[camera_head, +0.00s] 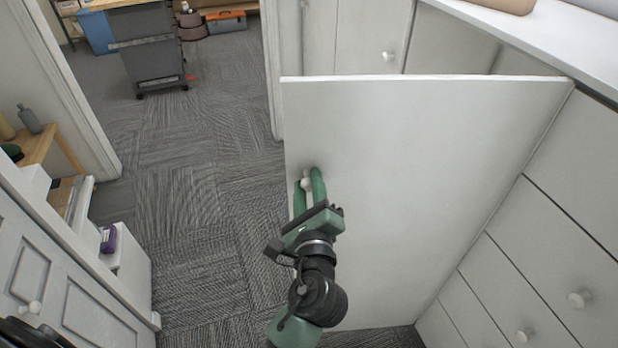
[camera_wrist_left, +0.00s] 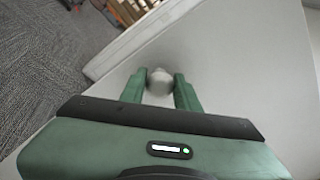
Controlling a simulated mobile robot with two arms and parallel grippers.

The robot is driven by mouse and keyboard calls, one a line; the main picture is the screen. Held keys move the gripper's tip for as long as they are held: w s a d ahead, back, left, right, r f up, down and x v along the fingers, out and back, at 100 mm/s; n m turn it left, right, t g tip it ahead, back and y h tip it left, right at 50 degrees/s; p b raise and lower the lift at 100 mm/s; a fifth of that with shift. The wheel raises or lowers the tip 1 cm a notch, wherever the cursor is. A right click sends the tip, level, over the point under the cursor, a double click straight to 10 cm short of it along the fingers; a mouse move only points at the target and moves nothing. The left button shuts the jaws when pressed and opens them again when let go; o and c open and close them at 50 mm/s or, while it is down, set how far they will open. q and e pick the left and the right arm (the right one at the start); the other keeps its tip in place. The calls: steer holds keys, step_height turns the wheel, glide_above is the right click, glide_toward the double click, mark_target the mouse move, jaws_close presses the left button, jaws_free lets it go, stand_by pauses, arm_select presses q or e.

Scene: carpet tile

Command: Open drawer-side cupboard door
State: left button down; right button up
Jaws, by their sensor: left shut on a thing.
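The white cupboard door (camera_head: 410,180) stands swung out from the cabinet on the right, hinged beside the drawers (camera_head: 550,235). Its free edge points left into the room. My left gripper (camera_head: 308,182) has its green fingers shut around the round white knob (camera_head: 306,184) near the door's free edge. The left wrist view shows the same knob (camera_wrist_left: 159,82) between the two fingertips, with the pale door face (camera_wrist_left: 225,70) behind it. My right gripper is not in view.
A white countertop (camera_head: 570,35) runs along the upper right. Another cupboard knob (camera_head: 388,56) shows behind the door. Grey carpet (camera_head: 190,200) is clear left of the door. A doorway with a dark wheeled cart (camera_head: 150,50) lies beyond. White panelled furniture (camera_head: 80,290) stands at lower left.

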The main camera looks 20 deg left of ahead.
arm_select(q)
steer(key=shift+s+d, duration=0.2)
steer(key=shift+s, duration=0.1)
steer(key=c, duration=1)
jaws_free()
steer(key=shift+c, duration=0.2)
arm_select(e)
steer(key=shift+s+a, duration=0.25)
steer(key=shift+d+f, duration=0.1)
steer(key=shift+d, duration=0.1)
arm_select(q)
steer(key=shift+s+d+f, duration=0.15)
steer(key=shift+s, duration=0.2)
steer(key=b+v, duration=0.2)
steer(key=v, duration=0.5)
steer(key=shift+b, duration=0.3)
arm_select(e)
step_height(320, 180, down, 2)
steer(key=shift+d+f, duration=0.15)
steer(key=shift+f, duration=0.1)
